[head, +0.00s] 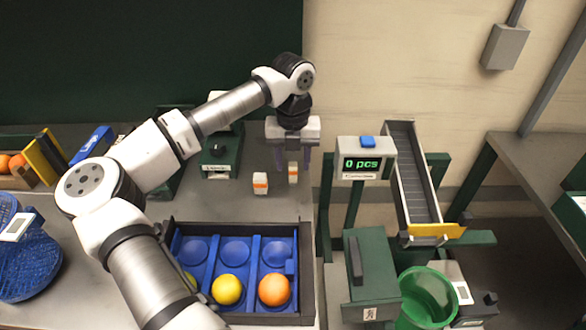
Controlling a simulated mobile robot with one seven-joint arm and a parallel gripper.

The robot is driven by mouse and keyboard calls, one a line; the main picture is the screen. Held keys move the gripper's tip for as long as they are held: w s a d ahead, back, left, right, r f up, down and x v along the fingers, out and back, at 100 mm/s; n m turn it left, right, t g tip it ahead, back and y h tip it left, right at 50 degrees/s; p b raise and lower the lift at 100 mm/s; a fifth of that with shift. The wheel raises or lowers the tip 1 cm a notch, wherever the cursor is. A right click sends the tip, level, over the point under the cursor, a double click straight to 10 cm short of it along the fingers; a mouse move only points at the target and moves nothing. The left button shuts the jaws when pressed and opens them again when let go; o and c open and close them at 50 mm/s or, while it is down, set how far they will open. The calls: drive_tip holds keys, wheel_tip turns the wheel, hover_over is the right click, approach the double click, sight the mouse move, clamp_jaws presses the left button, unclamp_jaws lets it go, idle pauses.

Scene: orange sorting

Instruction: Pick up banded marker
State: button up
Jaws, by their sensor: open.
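Two small white blocks with an orange band stand on the grey table. One banded marker (293,173) is just below my gripper, in line with the gap between the fingers. The other banded marker (260,183) stands a little to the left and nearer the camera. My gripper (293,166) points down, with its fingers apart and nothing held. From this view I cannot tell how far the fingertips are above the table or whether the right-hand marker is fully between them.
A blue tray (251,246) holding a yellow fruit (227,289) and an orange (274,290) is in front. A green device (220,151) stands left of the markers. A counter display (362,164) and chute (414,180) stand right, beyond the table edge. A green bucket (428,296) is lower right.

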drive_tip(key=shift+f, duration=1.15)
clamp_jaws()
